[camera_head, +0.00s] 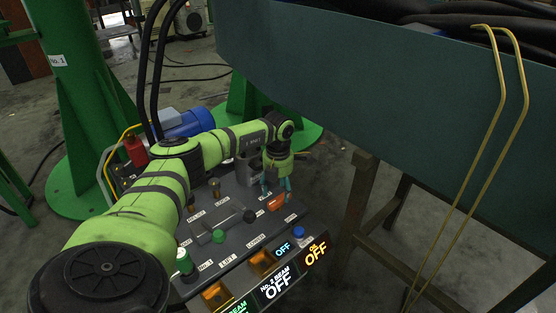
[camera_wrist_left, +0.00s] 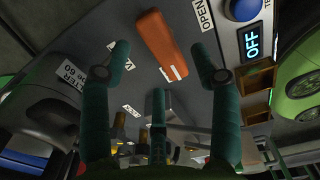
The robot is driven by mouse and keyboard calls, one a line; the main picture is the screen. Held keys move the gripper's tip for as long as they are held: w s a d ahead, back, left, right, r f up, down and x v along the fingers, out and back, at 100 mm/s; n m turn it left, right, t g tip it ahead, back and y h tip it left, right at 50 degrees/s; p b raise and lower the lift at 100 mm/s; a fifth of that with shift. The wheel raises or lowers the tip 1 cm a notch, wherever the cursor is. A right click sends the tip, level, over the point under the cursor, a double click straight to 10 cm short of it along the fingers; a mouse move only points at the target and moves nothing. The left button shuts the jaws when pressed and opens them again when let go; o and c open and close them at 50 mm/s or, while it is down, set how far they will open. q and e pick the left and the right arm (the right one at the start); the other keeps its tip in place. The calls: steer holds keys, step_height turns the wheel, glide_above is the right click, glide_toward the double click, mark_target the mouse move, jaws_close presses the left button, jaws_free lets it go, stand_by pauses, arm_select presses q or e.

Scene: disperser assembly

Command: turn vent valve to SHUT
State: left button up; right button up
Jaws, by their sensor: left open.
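The orange valve handle (camera_head: 277,202) sits at the right of the grey control panel. In the left wrist view the orange handle (camera_wrist_left: 157,42) is a bar with a white mark at its near end. An OPEN label (camera_wrist_left: 203,14) lies to its right; I cannot read a SHUT label. My left gripper (camera_head: 277,186) points down just above the handle. In the wrist view its teal fingers (camera_wrist_left: 160,60) are spread, with the handle between and beyond their tips; I see no contact. My right gripper is not in view.
The panel carries a green knob (camera_head: 218,236), a blue button (camera_head: 298,232) and lit OFF displays (camera_head: 278,284). A blue motor (camera_head: 188,122) stands behind. A large dark green beam (camera_head: 370,90) with yellow rods (camera_head: 485,150) hangs close on the right.

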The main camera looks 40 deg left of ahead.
mark_target(278, 197)
arm_select(q)
step_height(278, 197, up, 9)
stand_by(0.8)
